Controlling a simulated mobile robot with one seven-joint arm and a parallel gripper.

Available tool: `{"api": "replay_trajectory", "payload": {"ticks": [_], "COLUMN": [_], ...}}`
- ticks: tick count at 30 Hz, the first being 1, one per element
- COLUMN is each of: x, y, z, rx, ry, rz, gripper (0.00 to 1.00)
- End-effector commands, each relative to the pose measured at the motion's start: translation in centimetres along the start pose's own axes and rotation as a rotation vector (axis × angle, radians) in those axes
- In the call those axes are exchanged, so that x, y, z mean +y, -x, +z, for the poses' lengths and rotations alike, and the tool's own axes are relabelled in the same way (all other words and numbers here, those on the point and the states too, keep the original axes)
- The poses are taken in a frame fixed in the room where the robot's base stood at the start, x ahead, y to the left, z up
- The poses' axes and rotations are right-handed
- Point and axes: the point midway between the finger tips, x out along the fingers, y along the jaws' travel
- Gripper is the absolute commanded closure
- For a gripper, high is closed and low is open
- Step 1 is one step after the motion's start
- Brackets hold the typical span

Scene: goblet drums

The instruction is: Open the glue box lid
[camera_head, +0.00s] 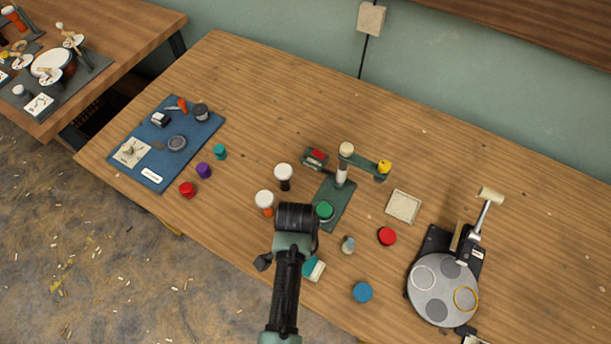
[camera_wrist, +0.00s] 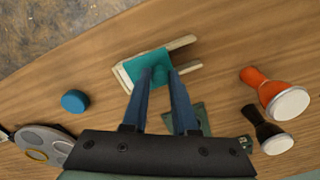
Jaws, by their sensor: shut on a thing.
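The glue box (camera_wrist: 184,42) shows in the wrist view as a cream body with two side rails. Its teal lid (camera_wrist: 139,66) lies between the rails, and the rails reach past it on the right. My gripper (camera_wrist: 159,71) is over the lid, its two dark blue fingers close together and shut on the lid's small teal grip. The fingers partly hide that grip. In the head view the cream box (camera_head: 318,271) and a teal part show just right of my arm, which hides the rest and my fingertips.
A blue round piece (camera_wrist: 75,101) lies beside the box. A green stand (camera_head: 336,205), a red disc (camera_head: 387,236) and a turntable (camera_head: 437,308) are nearby. The table's front edge is close.

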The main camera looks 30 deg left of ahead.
Motion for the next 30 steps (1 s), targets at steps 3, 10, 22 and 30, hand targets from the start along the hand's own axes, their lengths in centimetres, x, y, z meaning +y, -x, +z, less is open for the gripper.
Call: {"api": "replay_trajectory", "payload": {"ticks": [3,10,22,30], "x": [-2.3,-3.5,-3.4,-3.4], "y": [0.0,0.0,0.0,0.1], "z": [1.1,1.8,1.7,1.7], "rx": [-0.001,-0.001,0.000,0.000], "ry": [0.007,0.001,0.000,0.001], "rz": [-0.003,-0.002,-0.002,-0.002], "gripper": [1.00,1.00,0.43,0.43]}}
